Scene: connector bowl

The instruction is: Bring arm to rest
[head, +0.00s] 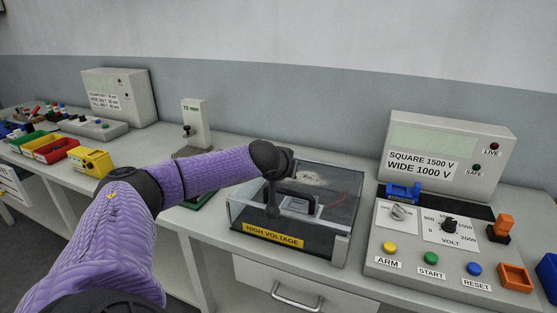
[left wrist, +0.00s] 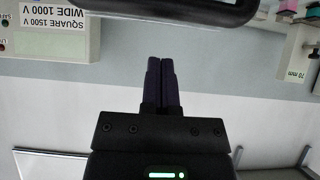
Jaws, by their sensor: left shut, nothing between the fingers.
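My left arm, purple with black joints, reaches in from the left in the head view. The lid looks down. My right gripper is not in view.
A control panel (head: 400,270) with knobs and arm, start and reset buttons stands right of the box. Blue (head: 402,192) and orange (head: 505,224) connectors sit on it. A drawer (head: 285,285) is below.

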